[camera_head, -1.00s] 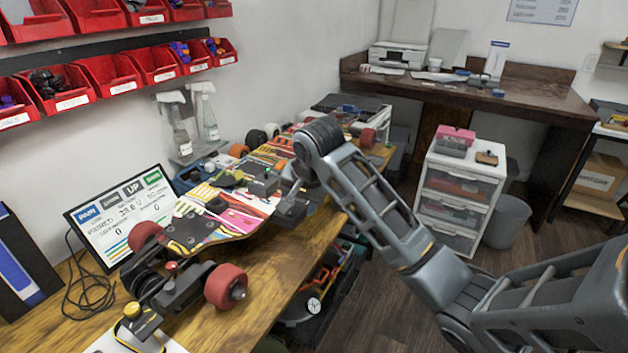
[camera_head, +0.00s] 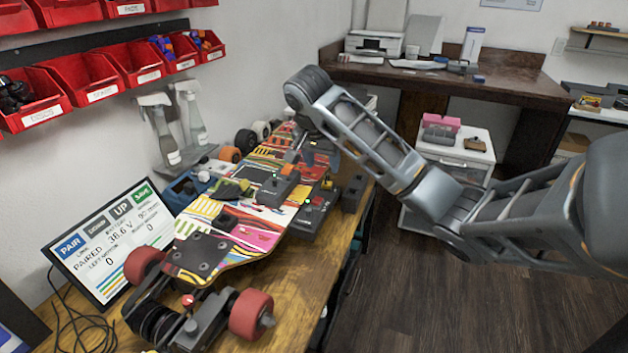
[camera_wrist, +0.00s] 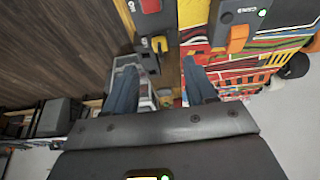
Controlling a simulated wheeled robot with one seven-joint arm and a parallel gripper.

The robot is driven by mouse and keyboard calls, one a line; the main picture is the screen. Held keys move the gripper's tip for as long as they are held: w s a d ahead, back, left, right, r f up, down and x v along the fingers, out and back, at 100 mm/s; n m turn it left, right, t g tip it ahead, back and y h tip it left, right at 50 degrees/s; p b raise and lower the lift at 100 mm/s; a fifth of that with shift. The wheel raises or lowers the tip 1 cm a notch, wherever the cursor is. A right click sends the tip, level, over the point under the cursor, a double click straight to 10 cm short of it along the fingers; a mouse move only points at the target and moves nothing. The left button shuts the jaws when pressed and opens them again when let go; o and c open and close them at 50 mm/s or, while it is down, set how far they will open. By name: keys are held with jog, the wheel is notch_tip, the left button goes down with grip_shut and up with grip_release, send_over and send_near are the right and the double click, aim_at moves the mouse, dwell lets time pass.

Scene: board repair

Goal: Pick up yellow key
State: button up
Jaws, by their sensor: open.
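The yellow key (camera_wrist: 159,44) shows in the wrist view as a small yellow piece at the end of a dark box (camera_wrist: 150,22) with a red part. My gripper (camera_wrist: 160,66) is open and empty, with its two blue-grey fingers pointing toward the key. The key lies just beyond the fingertips, roughly between them in the picture; I see no contact. In the head view, I cannot make out the key or the fingers clearly.
A colourful skateboard deck (camera_head: 250,240) with red wheels lies on the wooden bench (camera_head: 300,290). A grey box with an orange part (camera_wrist: 237,38) is right of the key. A display (camera_head: 112,240) stands at the left.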

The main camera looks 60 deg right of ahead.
aim_at(326, 176)
jog(key=b+x, duration=0.1)
jog(key=x, duration=0.1)
jog(key=shift+d+f+b, duration=0.1)
jog(key=shift+f+b, duration=0.15)
jog(key=shift+b, duration=0.1)
jog(key=x, duration=0.3)
jog(key=shift+d+f+p, duration=0.25)
jog(key=shift+d+p, duration=0.1)
jog(key=shift+d, duration=0.05)
jog(key=shift+d+f, duration=0.25)
jog(key=shift+f, duration=0.4)
jog(key=shift+c, duration=0.3)
grip_shut()
